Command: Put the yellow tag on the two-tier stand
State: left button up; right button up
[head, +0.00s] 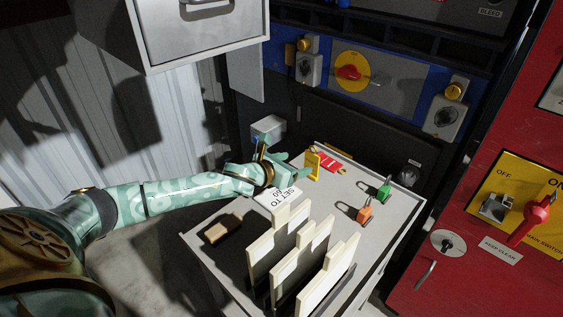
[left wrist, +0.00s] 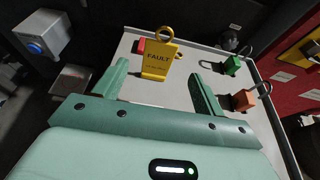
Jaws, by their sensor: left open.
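The yellow tag (head: 313,164) stands upright near the far left edge of the white tabletop. In the left wrist view the tag (left wrist: 157,62) reads FAULT and has a ring on top. My left gripper (head: 291,164) is open, just left of the tag in the head view. In the left wrist view its two fingers (left wrist: 159,70) point toward the tag, which shows between and beyond them. Cream stepped panels (head: 303,246) stand upright on the near part of the tabletop; I cannot tell whether they are the two-tier stand. My right gripper is out of view.
Green (head: 384,189) and orange (head: 364,212) padlocks stand to the right. A SET TO 60 card (head: 284,194) and brown block (head: 223,229) are on the near left. Wall panels border the table behind and right.

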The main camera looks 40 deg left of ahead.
pick_arm(q)
jog(key=p+v, duration=0.1)
jog(key=v, duration=0.3)
jog(key=shift+s, duration=0.35)
dwell(1.6)
dwell(0.5)
